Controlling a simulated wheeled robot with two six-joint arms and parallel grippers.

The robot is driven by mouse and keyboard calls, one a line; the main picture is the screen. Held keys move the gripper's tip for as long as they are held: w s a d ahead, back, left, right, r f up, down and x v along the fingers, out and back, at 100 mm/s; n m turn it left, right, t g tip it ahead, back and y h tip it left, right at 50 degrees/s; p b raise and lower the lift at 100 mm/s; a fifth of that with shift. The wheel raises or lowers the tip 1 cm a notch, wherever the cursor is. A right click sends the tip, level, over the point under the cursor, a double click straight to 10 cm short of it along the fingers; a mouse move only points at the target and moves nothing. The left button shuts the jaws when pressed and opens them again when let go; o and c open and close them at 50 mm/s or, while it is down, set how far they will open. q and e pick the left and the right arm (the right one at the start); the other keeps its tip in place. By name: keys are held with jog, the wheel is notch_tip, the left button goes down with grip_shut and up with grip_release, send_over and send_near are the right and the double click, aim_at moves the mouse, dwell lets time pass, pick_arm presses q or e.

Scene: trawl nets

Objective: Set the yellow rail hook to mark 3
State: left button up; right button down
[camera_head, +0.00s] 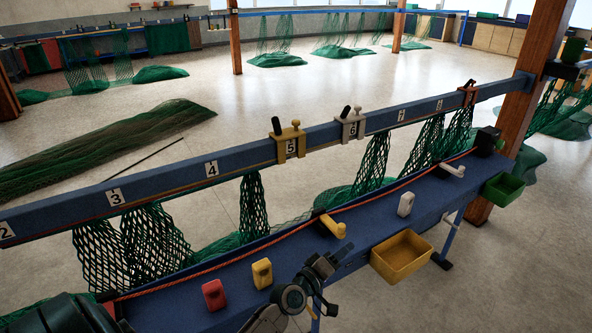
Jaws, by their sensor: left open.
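The yellow rail hook (289,146) is clamped over the blue rail (240,153) at the plate marked 5. It has a black lever and a small knob on top. The mark 3 plate (115,197) is on the rail's face at the left, with no hook on it. My left gripper (338,257) is over the front edge of the blue bench, below and to the right of the yellow hook and well apart from it. It is open, and I see nothing between its fingers. My right gripper is not in view.
A white hook (351,127) sits at mark 6 and a reddish hook (468,93) near the far end. Green nets (150,240) hang below the rail. The bench carries a red block (214,295), a yellow block (262,273) and a yellow peg (333,227). A yellow bin (402,256) hangs in front.

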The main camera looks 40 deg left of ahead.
pick_arm(q)
jog(key=w+a+r+n+t+y, duration=0.2)
jog(key=a+r+n+y, duration=0.15)
jog(key=r, duration=0.25)
jog(key=w+a+r+n+t+y, duration=0.2)
jog(key=w+r+n, duration=0.1)
jog(key=r+n, duration=0.3)
jog(key=n+g+y+p, duration=0.1)
jog(key=n+g+y, duration=0.9)
jog(key=n, duration=1.4)
send_near(297, 123)
jog(key=shift+t+y, duration=0.25)
jog(key=shift+t, duration=0.15)
jog(key=p+x, duration=0.4)
jog(key=x, duration=0.5)
jog(key=shift+w+a+f, duration=0.15)
jog(key=shift+a+f, duration=0.05)
jog(key=shift+a, duration=0.15)
jog(key=shift+x, duration=0.75)
jog(key=shift+f, duration=0.15)
grip_shut()
